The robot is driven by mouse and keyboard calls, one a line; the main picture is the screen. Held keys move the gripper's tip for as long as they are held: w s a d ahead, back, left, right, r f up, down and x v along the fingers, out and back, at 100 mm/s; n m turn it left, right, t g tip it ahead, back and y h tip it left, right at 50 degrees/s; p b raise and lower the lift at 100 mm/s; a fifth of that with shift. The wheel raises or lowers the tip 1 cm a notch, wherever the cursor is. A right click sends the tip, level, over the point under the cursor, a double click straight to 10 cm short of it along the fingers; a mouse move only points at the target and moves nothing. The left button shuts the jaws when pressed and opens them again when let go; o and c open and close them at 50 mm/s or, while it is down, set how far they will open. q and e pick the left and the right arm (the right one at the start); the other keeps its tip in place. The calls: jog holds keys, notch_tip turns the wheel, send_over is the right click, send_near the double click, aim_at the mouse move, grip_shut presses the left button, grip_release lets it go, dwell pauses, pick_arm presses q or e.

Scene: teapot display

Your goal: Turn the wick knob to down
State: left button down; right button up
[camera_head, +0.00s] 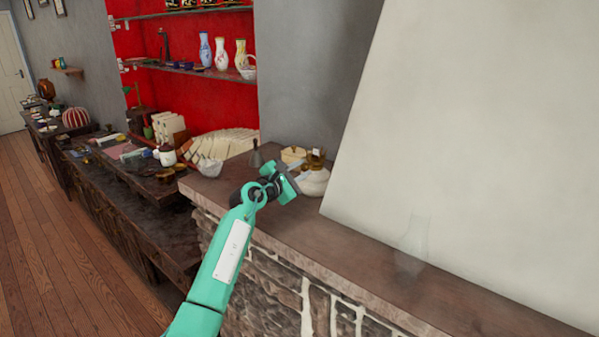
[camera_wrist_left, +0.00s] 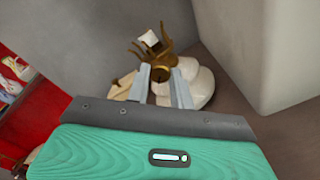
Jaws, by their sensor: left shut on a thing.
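An oil lamp stands on the stone mantel, with a rounded white base (camera_head: 315,183) and a brass burner (camera_head: 317,160) that has upright prongs and a white piece on top. In the left wrist view the brass burner (camera_wrist_left: 160,57) and the white base (camera_wrist_left: 203,86) are just beyond my fingers. My left gripper (camera_head: 300,176) reaches the lamp from the left. In the wrist view its two fingers (camera_wrist_left: 161,84) are slightly apart at the burner's side, shut on the wick knob, which is mostly hidden between them. My right gripper is not in view.
A clear glass chimney (camera_head: 413,245) stands on the mantel (camera_head: 350,235) to the right.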

pick_arm(q)
jog(key=shift+r+n+p, duration=0.1)
jog(key=shift+n+p, duration=0.8)
jog(key=shift+n, duration=0.3)
jog(key=shift+n+p, duration=0.9)
jog(key=shift+n, duration=0.4)
jog(key=shift+f, duration=0.2)
jog(key=c, duration=1.2)
grip_release()
jog(key=b+v, duration=0.3)
jog(key=v, duration=1)
jog(key=shift+b, duration=0.3)
jog(key=shift+s+a, duration=0.25)
jog(key=shift+s, duration=0.1)
